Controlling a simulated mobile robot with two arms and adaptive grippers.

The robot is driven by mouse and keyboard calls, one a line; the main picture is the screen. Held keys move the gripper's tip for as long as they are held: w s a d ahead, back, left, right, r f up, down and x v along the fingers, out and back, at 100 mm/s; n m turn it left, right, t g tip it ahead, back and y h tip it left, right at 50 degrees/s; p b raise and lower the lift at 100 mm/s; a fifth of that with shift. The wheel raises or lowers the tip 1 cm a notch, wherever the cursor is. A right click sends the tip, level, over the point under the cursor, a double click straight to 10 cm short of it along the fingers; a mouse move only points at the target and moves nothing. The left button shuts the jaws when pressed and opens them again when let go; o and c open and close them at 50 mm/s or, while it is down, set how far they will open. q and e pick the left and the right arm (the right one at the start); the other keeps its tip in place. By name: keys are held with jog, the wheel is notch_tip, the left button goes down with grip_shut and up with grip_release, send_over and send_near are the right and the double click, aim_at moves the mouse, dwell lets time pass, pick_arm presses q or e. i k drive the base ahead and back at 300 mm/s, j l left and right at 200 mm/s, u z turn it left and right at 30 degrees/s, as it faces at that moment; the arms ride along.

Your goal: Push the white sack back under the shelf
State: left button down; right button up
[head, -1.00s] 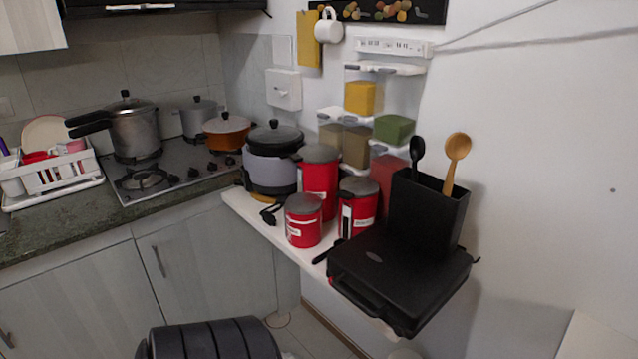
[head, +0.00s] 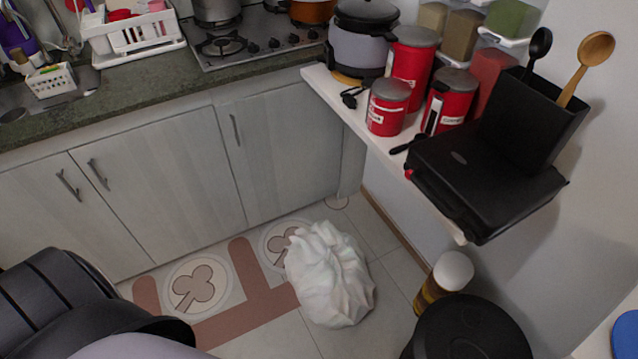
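The white sack (head: 330,275) is a crumpled, gathered bag standing on the tiled floor. It is in front of the grey cabinets and left of the area below the shelf's outer end. The white shelf (head: 372,138) is fixed to the right wall and holds red canisters, a pot and a black appliance. The sack is apart from the wall, with floor between them. Neither gripper is in view. A black ribbed part of my arm fills the lower left corner, away from the sack.
A white-topped amber container (head: 445,280) and a round black object (head: 470,330) stand right of the sack. The black appliance (head: 480,175) overhangs the shelf edge. Floor tiles between sack and wall are clear.

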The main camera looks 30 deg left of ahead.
aim_at(325, 266)
jog(key=u, duration=0.75)
